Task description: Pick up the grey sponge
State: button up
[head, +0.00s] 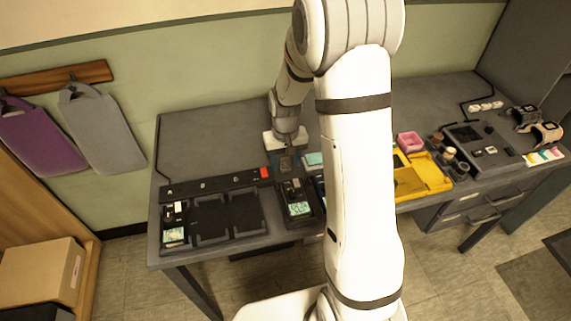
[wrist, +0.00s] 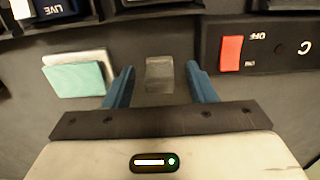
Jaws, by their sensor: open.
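The grey sponge (wrist: 160,77) is a small dark grey block on the grey table, close in colour to it. In the wrist view it lies between the tips of my gripper (wrist: 160,69), with a gap to each blue finger. My gripper is open and holds nothing. In the head view my gripper (head: 285,147) points down at the table left of my arm, and the grey sponge (head: 285,163) shows just in front of it. Whether the fingers are at the sponge's height I cannot tell.
A teal and white block (wrist: 78,75) lies left of the fingers in the wrist view. A black strip with a red switch (wrist: 231,53) is on the right. In the head view, black trays (head: 228,218) stand in front. The table's back left (head: 205,140) is clear.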

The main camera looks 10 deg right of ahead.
aim_at(286, 159)
jog(key=shift+c, duration=0.5)
jog(key=c, duration=1)
jog(key=shift+o, duration=0.2)
notch_tip(286, 159, up, 10)
jog(key=shift+r, duration=0.1)
